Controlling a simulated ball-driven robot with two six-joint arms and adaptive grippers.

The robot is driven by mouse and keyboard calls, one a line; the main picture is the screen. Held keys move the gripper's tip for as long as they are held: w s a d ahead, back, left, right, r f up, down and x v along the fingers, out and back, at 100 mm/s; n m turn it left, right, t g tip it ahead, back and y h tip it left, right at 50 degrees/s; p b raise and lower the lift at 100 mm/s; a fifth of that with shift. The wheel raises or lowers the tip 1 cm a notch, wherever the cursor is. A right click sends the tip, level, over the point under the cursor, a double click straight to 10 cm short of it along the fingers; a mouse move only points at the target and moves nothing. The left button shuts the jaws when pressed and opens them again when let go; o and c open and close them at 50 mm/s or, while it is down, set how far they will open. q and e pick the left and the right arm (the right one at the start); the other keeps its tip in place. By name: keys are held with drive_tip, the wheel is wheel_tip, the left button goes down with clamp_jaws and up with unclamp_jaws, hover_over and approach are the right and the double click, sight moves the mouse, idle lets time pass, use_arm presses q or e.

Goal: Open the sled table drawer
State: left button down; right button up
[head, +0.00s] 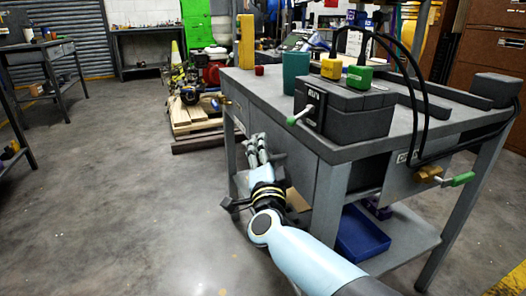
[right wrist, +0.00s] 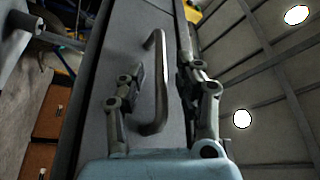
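The sled table (head: 330,148) is a grey metal bench, and its drawer front is on the side facing my right arm. In the right wrist view the grey drawer front (right wrist: 119,45) fills the middle and looks flush with the table. A dark bar handle (right wrist: 161,85) stands out from it. My right gripper (head: 258,150) is at the drawer front; in the right wrist view its fingers (right wrist: 160,78) are apart, one on each side of the handle. I see no clear contact with the handle. My left gripper is not in view.
On the table top are a dark grey block with a green-tipped lever (head: 300,115), a teal cup (head: 295,70), a yellow upright block (head: 246,42) and black hoses. A blue bin (head: 360,238) sits on the lower shelf. Floor (head: 130,200) to the left is clear.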

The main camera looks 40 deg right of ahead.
drive_tip(key=shift+w+d+r, duration=0.1)
drive_tip(key=shift+w+d, duration=0.1)
drive_tip(key=shift+w, duration=0.1)
clamp_jaws()
